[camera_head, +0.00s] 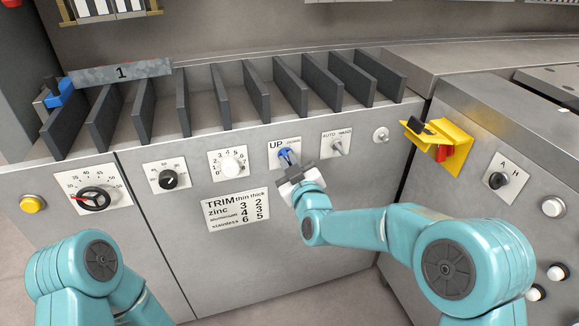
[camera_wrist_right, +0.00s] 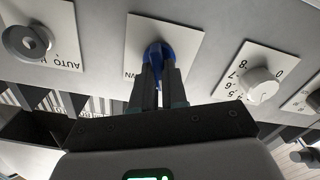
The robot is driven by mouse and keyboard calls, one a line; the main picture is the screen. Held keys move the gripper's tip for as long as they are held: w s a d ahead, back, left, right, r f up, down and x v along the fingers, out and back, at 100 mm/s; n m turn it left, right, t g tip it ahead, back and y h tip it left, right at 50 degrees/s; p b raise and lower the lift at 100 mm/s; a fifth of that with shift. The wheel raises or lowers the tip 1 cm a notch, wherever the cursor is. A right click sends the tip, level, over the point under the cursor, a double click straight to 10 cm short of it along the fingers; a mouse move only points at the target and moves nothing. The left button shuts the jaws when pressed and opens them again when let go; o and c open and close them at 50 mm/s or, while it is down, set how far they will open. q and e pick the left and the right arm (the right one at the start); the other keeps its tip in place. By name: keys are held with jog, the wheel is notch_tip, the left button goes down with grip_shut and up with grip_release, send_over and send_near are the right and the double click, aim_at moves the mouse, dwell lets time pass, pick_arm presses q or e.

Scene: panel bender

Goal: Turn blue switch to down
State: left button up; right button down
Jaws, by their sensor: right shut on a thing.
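The blue switch (camera_head: 287,153) sits on a white plate on the front of the grey machine, with "UP" printed at the plate's upper left in the head view. It also shows in the right wrist view (camera_wrist_right: 159,52), where the picture is upside down. My right gripper (camera_head: 290,165) is at the switch, its fingers shut on the blue lever. In the wrist view the dark fingers (camera_wrist_right: 158,85) cover part of the lever, so its exact tilt is hard to tell. My left arm shows at the lower left, but its gripper is out of view.
A white dial (camera_head: 233,164) is left of the switch, and an AUTO/HAND switch (camera_head: 337,147) is right of it. A yellow bracket (camera_head: 452,142) juts out further right. Dark dividers (camera_head: 222,95) stand above the panel.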

jog(key=m+b, duration=0.1)
jog(key=b, duration=0.1)
jog(key=m+b, duration=0.1)
jog(key=m, duration=0.1)
jog(key=m+b, duration=0.2)
jog(key=shift+d+f+b, duration=0.1)
jog(key=shift+f+b, duration=0.2)
jog(key=shift+b, duration=0.05)
pick_arm(q)
notch_tip(320, 180, down, 10)
jog(key=w+a+b, duration=0.1)
jog(key=b, duration=0.3)
jog(key=shift+w+a+f+n+t+b, duration=0.15)
jog(key=shift+w+f+n+t+b, duration=0.05)
jog(key=shift+n+t+b, duration=0.1)
pick_arm(e)
jog(key=shift+d+r+m, duration=0.1)
jog(key=shift+m, duration=1.25)
jog(key=shift+r+m, duration=0.1)
jog(key=shift+m, duration=1.25)
jog(key=c, duration=1.2)
grip_release()
jog(key=shift+o, duration=0.2)
